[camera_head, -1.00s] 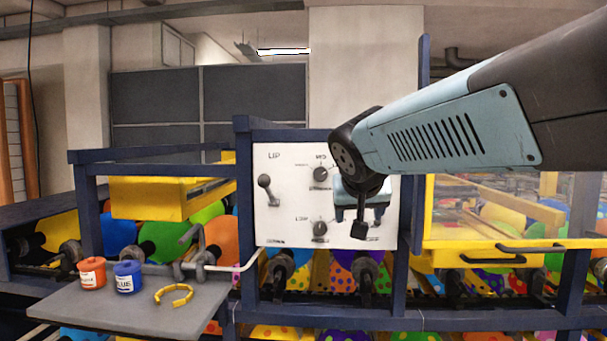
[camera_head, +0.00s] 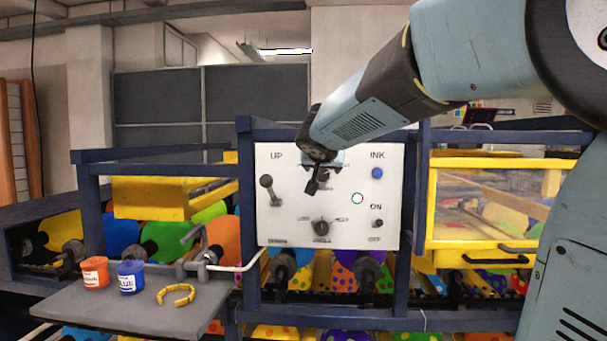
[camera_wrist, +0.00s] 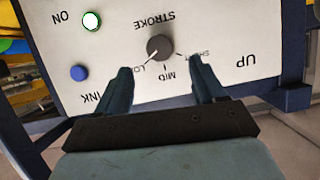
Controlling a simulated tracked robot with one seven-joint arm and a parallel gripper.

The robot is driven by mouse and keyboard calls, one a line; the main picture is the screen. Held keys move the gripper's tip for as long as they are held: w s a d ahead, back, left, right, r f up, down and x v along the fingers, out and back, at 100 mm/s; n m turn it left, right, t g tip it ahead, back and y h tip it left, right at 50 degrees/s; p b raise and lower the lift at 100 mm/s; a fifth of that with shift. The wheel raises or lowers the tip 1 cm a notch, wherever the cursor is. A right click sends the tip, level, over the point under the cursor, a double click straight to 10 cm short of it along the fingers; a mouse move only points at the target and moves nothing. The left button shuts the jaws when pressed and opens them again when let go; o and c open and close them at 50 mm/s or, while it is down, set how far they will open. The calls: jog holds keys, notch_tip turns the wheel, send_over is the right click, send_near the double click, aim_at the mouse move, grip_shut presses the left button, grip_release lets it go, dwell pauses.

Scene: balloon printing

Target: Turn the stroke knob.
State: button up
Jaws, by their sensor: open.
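The stroke knob (camera_wrist: 160,48) is a dark round knob on a white control panel (camera_wrist: 215,25), seen upside down in the wrist view. Its light pointer line slants to the lower left, towards the "LO..." marking, part of which a finger hides. My gripper (camera_wrist: 162,75) is open, with one finger on each side of the knob's place in the picture and nothing between them. In the head view my gripper (camera_head: 313,185) is in front of the panel's upper middle and partly covers the stroke knob (camera_head: 323,175). Contact cannot be seen.
A lower knob (camera_head: 321,227), a lever (camera_head: 269,190), a blue button (camera_head: 377,173), a white-green light (camera_head: 357,198) and a small switch (camera_head: 378,223) share the panel. A shelf (camera_head: 140,305) with ink pots is at the left. Blue frame posts flank the panel.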

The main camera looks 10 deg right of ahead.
aim_at(320, 175)
jog(key=x, duration=0.6)
jog(key=shift+w+f, duration=0.15)
jog(key=shift+w, duration=0.1)
jog(key=shift+c, duration=0.3)
jog(key=c, duration=1)
jog(key=n+h, duration=0.1)
jog(key=n, duration=0.1)
jog(key=n+h, duration=0.2)
jog(key=shift+w+a+g, duration=0.1)
jog(key=shift+a+g, duration=0.15)
jog(key=shift+g, duration=0.15)
jog(key=n+h, duration=0.1)
jog(key=n, duration=0.1)
jog(key=n+h, duration=0.1)
jog(key=n, duration=0.1)
jog(key=shift+a+f, duration=0.15)
jog(key=shift+f, duration=0.05)
jog(key=shift+h, duration=0.3)
